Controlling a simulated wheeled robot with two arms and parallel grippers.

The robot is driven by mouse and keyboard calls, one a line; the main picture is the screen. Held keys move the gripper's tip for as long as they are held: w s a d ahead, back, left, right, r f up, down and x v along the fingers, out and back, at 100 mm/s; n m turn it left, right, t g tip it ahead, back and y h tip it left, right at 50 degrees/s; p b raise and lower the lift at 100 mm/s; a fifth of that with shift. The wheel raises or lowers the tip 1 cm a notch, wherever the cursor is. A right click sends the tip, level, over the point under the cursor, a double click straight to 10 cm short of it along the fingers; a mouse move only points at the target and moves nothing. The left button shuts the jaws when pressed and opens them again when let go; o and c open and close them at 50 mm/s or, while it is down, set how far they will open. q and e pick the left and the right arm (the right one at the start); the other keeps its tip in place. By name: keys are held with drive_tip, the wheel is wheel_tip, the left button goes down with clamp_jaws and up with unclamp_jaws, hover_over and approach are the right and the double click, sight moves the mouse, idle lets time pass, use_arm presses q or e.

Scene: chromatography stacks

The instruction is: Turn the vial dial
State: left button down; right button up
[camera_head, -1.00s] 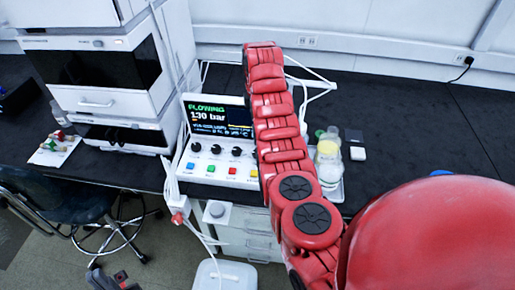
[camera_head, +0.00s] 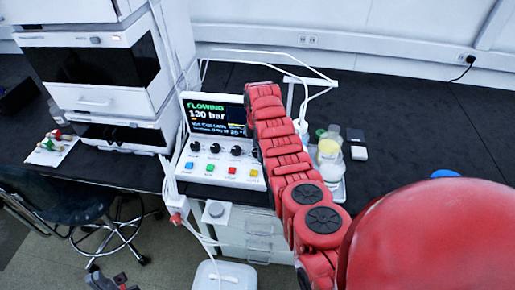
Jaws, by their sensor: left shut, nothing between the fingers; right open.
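The white control console (camera_head: 178,172) stands at the bench front, with a row of black dials (camera_head: 215,148) above coloured buttons. Its screen (camera_head: 215,113) reads FLOWING and 120 bar. The dial labels are too small to read, so I cannot tell which is the vial dial. My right arm reaches up past the console's right side and covers the right end of its screen. The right gripper is hidden behind that arm. My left gripper (camera_head: 96,272) is low at the bottom left, shut and empty, well below the console and apart from it.
A tall white instrument (camera_head: 100,98) stands left of the console. A small white box with a grey knob (camera_head: 215,210) hangs at the bench front. A stool (camera_head: 75,205) stands at left.

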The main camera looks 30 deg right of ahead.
clamp_jaws()
